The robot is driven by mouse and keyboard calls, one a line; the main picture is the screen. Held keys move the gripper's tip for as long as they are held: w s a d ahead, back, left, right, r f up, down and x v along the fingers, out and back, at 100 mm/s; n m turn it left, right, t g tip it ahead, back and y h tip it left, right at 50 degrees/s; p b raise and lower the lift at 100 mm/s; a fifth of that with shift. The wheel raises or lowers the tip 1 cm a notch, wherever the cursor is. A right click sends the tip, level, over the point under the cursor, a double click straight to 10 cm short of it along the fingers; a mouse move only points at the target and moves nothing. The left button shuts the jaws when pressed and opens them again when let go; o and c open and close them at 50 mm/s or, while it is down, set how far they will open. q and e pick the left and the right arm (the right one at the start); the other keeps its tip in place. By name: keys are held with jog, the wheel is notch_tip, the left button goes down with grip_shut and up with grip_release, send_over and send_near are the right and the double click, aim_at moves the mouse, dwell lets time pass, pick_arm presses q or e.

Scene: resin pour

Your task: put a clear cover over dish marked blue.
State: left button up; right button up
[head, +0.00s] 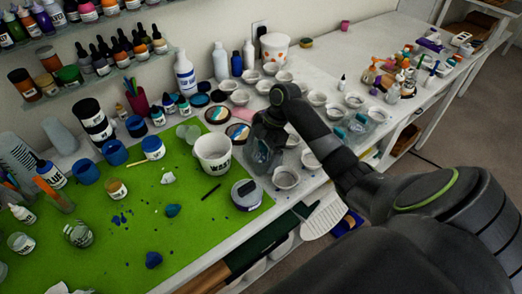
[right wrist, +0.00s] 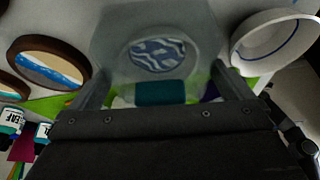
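My right gripper (right wrist: 165,72) has its two fingers apart, with a teal block (right wrist: 160,93) between them and visible gaps on both sides. A greyish clear cover (right wrist: 115,30) fills the space beyond the fingertips. Through it shows a blue-and-white patterned round piece (right wrist: 158,52). In the head view my right arm reaches down to this clear cover (head: 262,155), right of the white bucket; the fingertips are hidden there. A white dish with a blue line inside its rim (right wrist: 275,42) is right of the cover, apart from it. My left gripper is out of view.
Several small white dishes (head: 286,177) stand close around the cover. A white bucket (head: 212,154) and a labelled jar (head: 246,195) stand on the green mat (head: 130,245). Two round ocean-patterned pieces (head: 217,114) lie behind. The mat's front area is mostly free.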

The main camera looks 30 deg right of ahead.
jog(key=shift+r, duration=0.1)
jog(key=v, duration=1.7)
jog(key=shift+d, duration=0.1)
